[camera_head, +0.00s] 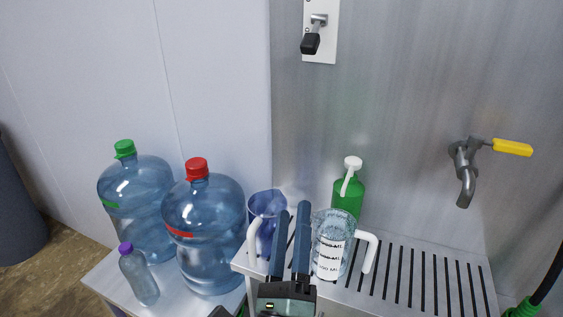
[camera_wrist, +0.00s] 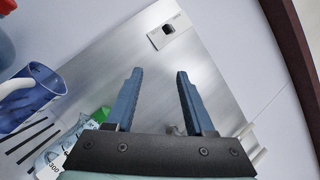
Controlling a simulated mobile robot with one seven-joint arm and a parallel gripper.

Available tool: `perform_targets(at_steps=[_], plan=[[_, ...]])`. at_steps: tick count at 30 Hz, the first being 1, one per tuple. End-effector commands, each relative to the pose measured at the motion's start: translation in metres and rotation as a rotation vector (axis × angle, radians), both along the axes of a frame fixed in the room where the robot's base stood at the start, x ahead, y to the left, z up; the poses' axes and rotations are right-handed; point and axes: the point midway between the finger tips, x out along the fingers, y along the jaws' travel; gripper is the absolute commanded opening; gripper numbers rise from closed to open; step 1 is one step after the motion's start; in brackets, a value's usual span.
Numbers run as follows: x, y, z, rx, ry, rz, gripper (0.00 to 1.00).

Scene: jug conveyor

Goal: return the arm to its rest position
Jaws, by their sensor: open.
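My gripper (camera_head: 291,240) shows at the bottom middle of the head view, with two blue-grey fingers pointing up and away. In the wrist view my gripper (camera_wrist: 157,88) has its fingers spread apart, with nothing between them but the metal wall behind. In the head view the fingers stand in front of the gap between a blue jug (camera_head: 266,205) on the left and a clear measuring jug (camera_head: 328,250) on the right. I cannot tell whether they touch either jug.
A slotted metal shelf (camera_head: 405,282) carries the jugs and a green pump bottle (camera_head: 347,196). Large water bottles with green (camera_head: 137,200) and red (camera_head: 205,235) caps and a small purple-capped bottle (camera_head: 139,276) stand left. A yellow-handled tap (camera_head: 466,172) and a black-handled switch (camera_head: 312,42) are on the wall.

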Motion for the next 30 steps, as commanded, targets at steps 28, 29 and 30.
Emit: perform_targets(at_steps=[28, 29, 30], plan=[[-0.105, 0.016, 0.338, -1.742, -0.088, -1.214, 0.54], [-0.105, 0.016, 0.338, -1.742, -0.088, -1.214, 0.54], [-0.105, 0.016, 0.338, -1.742, -0.088, -1.214, 0.54]])
